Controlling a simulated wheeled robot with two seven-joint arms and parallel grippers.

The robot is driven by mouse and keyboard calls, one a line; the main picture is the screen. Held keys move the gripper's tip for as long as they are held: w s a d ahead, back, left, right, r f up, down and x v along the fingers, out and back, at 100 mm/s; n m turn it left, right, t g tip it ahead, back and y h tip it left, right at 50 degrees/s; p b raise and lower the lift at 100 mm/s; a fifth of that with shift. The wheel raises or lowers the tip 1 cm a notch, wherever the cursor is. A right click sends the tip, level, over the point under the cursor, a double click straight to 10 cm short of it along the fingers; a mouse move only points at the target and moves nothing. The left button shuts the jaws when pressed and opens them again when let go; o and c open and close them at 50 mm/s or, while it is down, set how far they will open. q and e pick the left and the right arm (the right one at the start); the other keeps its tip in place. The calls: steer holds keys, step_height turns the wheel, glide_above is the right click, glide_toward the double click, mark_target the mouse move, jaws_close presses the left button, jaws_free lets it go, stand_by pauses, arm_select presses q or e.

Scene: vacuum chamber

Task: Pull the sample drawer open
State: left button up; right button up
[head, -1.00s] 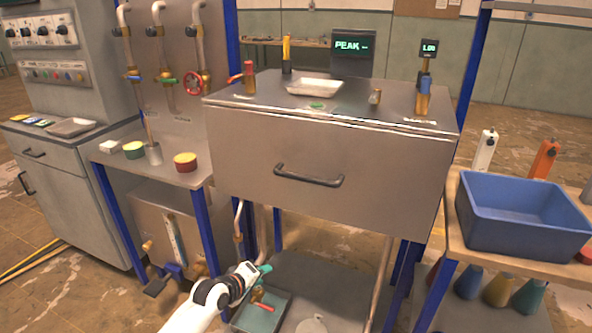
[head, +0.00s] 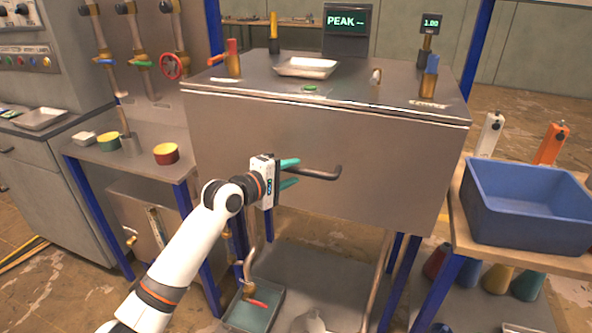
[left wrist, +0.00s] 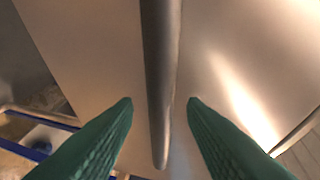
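The sample drawer (head: 330,150) is a wide grey metal front below the bench top, and it looks shut. Its dark bar handle (head: 322,174) runs across the front; its left end is hidden behind my left gripper (head: 290,174). The gripper has green fingers, one above and one below the bar's level, with a gap between them. In the left wrist view the handle (left wrist: 161,80) passes between the two open fingertips (left wrist: 160,105), with a gap visible on each side. My right gripper is not in view.
A blue bin (head: 525,205) stands on a wooden-topped table at the right. A side table (head: 130,160) with small pots is at the left. A teal tray (head: 254,310) lies on the shelf below. The floor in front is partly hidden by my left arm.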

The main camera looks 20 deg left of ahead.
arm_select(q)
steer(key=shift+x, duration=1.2)
jaws_close()
